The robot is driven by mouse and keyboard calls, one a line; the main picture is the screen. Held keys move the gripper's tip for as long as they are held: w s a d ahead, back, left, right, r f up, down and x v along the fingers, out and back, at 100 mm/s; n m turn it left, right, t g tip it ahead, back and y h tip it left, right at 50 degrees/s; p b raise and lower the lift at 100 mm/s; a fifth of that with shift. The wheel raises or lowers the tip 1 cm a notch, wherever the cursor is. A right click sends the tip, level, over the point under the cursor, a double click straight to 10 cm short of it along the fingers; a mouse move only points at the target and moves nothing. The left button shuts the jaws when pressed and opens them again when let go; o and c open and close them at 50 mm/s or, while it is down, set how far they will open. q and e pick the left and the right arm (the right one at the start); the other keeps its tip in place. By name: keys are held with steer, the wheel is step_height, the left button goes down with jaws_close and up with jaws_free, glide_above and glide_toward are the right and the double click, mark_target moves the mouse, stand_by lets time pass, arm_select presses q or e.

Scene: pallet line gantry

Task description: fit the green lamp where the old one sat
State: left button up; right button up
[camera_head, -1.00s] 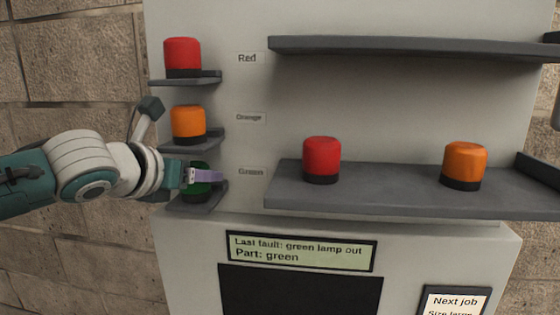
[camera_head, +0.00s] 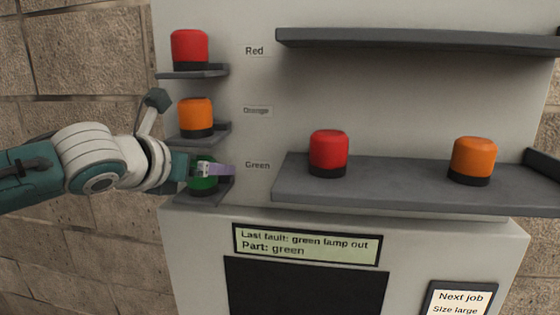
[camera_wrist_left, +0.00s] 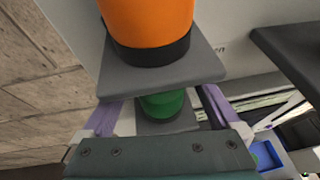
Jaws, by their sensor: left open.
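The green lamp (camera_head: 203,185) stands upright on the lowest small shelf (camera_head: 212,196) at the left of the panel, beside the "Green" label. In the left wrist view the green lamp (camera_wrist_left: 162,104) shows between the two purple fingers, its top partly hidden by the shelf above. My left gripper (camera_head: 222,170) is open at this lamp, with a finger on either side; I cannot tell if they touch it. It also shows in the left wrist view (camera_wrist_left: 163,98). My right gripper is not in view.
An orange lamp (camera_head: 196,117) and a red lamp (camera_head: 189,48) stand on small shelves above. The wide lower shelf (camera_head: 400,184) holds a red lamp (camera_head: 329,152) and an orange lamp (camera_head: 473,160). The upper wide shelf (camera_head: 420,40) looks bare. A display (camera_head: 306,245) reads "green lamp out".

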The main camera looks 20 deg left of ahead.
arm_select(q)
steer(key=a+b+v, duration=0.1)
steer(key=b+v, duration=0.2)
steer(key=v, duration=0.8)
steer(key=s+d+f+n+g, duration=0.3)
steer(key=s+f+n, duration=0.3)
steer(key=n, duration=0.5)
steer(key=s+d+f+n+g+h, duration=0.1)
steer(key=s+d+f+n+g, duration=0.2)
steer(key=s+d+f+n, duration=0.3)
steer(key=s+d+f+n+g, duration=0.3)
steer(key=s+f+n, duration=0.4)
steer(key=s+n, duration=0.4)
steer(key=d+n, duration=0.1)
steer(key=n, duration=0.3)
steer(key=shift+d+n+g+h, duration=0.3)
steer(key=shift+n+g, duration=0.1)
